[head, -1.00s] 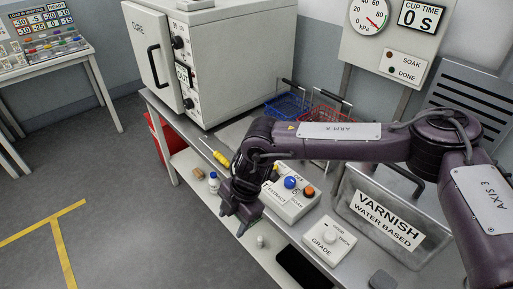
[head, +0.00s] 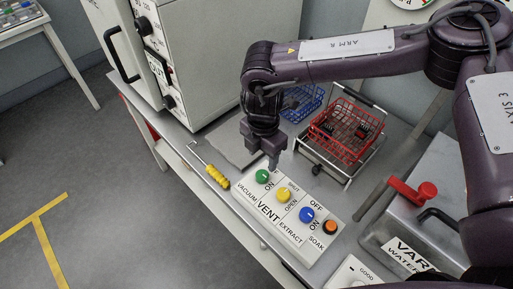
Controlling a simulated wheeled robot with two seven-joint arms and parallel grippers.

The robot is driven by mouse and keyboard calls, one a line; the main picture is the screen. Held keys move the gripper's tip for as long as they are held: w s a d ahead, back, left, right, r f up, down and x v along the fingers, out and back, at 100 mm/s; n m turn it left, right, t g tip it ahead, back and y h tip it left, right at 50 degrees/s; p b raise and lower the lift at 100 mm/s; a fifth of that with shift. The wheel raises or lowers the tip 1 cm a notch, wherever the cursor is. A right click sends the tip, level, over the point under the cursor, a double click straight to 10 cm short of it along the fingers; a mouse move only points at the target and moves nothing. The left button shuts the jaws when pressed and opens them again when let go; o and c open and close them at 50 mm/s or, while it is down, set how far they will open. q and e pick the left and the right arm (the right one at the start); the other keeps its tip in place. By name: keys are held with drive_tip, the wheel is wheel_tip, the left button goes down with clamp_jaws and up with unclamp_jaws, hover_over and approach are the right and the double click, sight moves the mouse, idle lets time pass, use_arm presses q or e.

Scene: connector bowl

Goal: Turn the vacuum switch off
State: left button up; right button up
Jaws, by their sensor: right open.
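The vacuum switch is a green knob (head: 263,176) at the upper left end of a white control panel (head: 309,251). "ON" is printed just below the knob; the marking above it is partly hidden by my gripper. The knob's exact pointing direction is too small to tell. My right gripper (head: 262,154) points down just above and behind the green knob, open, with nothing seen between its fingers. I cannot tell whether it touches the knob. My left gripper is not in view.
On the same panel are a yellow vent knob (head: 284,195), a blue extract knob (head: 307,214) and an orange soak button (head: 330,227). A yellow-handled tool (head: 216,177) lies left of the panel. A red basket (head: 346,130) and a blue basket (head: 302,103) stand behind. A metal varnish tank (head: 421,222) is at right.

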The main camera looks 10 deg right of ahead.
sight(262, 174)
drive_tip(key=shift+w+f, duration=0.15)
drive_tip(key=shift+f, duration=0.1)
drive_tip(key=f, duration=0.1)
drive_tip(key=s+f+p, duration=0.1)
drive_tip(key=f, duration=0.2)
drive_tip(key=shift+s+p, duration=0.3)
drive_tip(key=shift+s, duration=0.05)
drive_tip(key=shift+w+f, duration=0.2)
drive_tip(key=shift+f, duration=0.4)
drive_tip(key=shift+w+f, duration=0.15)
drive_tip(key=shift+f, duration=0.65)
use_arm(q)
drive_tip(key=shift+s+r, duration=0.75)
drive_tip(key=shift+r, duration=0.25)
use_arm(e)
drive_tip(key=c, duration=1)
